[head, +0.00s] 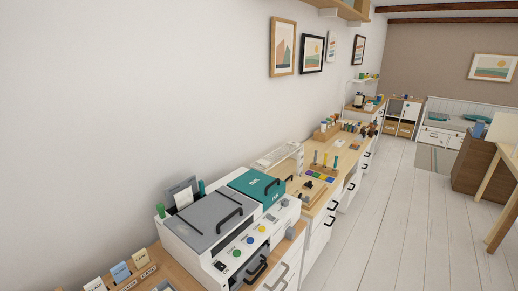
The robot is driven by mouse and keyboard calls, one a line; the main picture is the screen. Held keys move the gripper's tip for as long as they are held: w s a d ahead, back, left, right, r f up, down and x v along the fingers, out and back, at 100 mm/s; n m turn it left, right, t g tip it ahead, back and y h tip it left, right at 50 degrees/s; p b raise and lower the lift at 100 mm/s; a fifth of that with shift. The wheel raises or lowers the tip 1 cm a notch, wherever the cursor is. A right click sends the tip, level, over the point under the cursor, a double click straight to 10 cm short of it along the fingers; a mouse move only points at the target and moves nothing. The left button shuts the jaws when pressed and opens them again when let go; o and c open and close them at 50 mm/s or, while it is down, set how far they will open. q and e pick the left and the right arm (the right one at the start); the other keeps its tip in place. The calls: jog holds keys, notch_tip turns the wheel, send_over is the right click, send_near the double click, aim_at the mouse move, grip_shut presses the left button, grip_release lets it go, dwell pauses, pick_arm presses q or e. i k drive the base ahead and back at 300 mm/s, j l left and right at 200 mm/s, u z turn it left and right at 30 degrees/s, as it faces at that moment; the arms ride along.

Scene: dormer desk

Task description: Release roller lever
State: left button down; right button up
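A white machine (188,238) stands on the wooden counter in the lower middle of the head view. It has a grey lid (205,217) with a black bar handle (229,220), and a teal lid (252,186) with a black handle. Its front panel carries green, blue and yellow round knobs or buttons (250,240). A black handle (257,269) sits low on the front. I cannot tell which part is the roller lever. Neither of my grippers is in view.
Cards in holders (121,271) stand on the counter at lower left. Beyond the machine, a long wooden desk (312,165) holds a white rack, colored blocks and small items. White floorboards (385,220) to the right are clear. A table (500,205) stands at far right.

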aim_at(160, 208)
jog(key=l+u, duration=0.1)
jog(key=u, duration=0.5)
jog(key=i+l+u, duration=0.25)
jog(key=l, duration=0.25)
jog(key=i+l+u, duration=0.25)
jog(key=l, duration=0.3)
jog(key=l+u, duration=0.25)
jog(key=l, duration=0.3)
jog(key=l+u, duration=0.25)
jog(key=l, duration=0.35)
jog(key=i+l, duration=0.1)
jog(key=l, duration=1.75)
jog(key=i+u, duration=0.05)
